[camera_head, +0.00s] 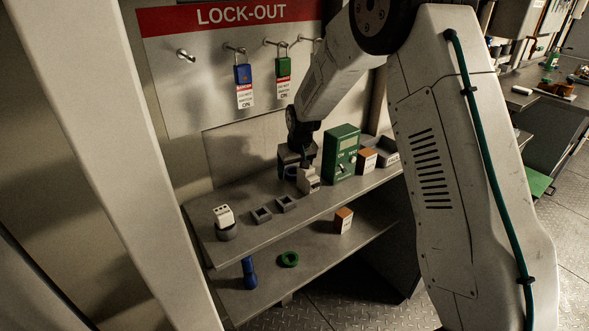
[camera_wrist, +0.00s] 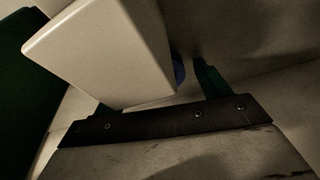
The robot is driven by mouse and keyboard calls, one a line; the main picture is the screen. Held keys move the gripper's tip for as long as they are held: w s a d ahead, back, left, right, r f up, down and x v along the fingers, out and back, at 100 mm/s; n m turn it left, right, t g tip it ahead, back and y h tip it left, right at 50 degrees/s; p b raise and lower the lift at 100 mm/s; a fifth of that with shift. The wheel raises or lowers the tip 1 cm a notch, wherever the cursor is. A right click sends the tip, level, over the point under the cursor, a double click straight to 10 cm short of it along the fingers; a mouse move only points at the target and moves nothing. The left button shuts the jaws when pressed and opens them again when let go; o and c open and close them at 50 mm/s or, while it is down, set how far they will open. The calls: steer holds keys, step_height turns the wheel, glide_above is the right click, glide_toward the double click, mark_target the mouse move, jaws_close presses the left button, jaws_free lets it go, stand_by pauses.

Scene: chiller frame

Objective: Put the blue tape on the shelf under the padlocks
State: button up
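The blue tape (camera_head: 291,173) stands on the upper shelf (camera_head: 240,248) under the lock-out board, mostly hidden by my gripper and a pale module. Only a small blue curved edge (camera_wrist: 179,70) shows in the wrist view, behind a large pale block. My gripper (camera_head: 297,160) points down right over the tape. A blue padlock (camera_head: 243,74) and a green padlock (camera_head: 283,67) hang on pegs above.
The pale module (camera_head: 308,180) stands close beside my gripper, with a green tester box (camera_head: 341,153) to its right. An orange-and-white box (camera_head: 366,160) and a grey bin (camera_head: 386,150) follow. The lower shelf (camera_head: 322,252) holds a green tape ring (camera_head: 289,259), a blue torch-like object (camera_head: 249,273) and another box (camera_head: 343,220).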

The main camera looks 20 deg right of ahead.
steer(key=s+d+r, duration=0.1)
steer(key=s+r, duration=0.5)
steer(key=r, duration=0.3)
steer(key=s+r, duration=0.5)
steer(key=r, duration=0.4)
steer(key=s+d+r+g, duration=0.1)
steer(key=s+r, duration=0.1)
steer(key=s, duration=1.5)
steer(key=s+d+r+m+g, duration=0.1)
steer(key=s+r, duration=0.1)
steer(key=s, duration=1.6)
steer(key=shift+s+d+r, duration=0.25)
steer(key=shift+s, duration=0.1)
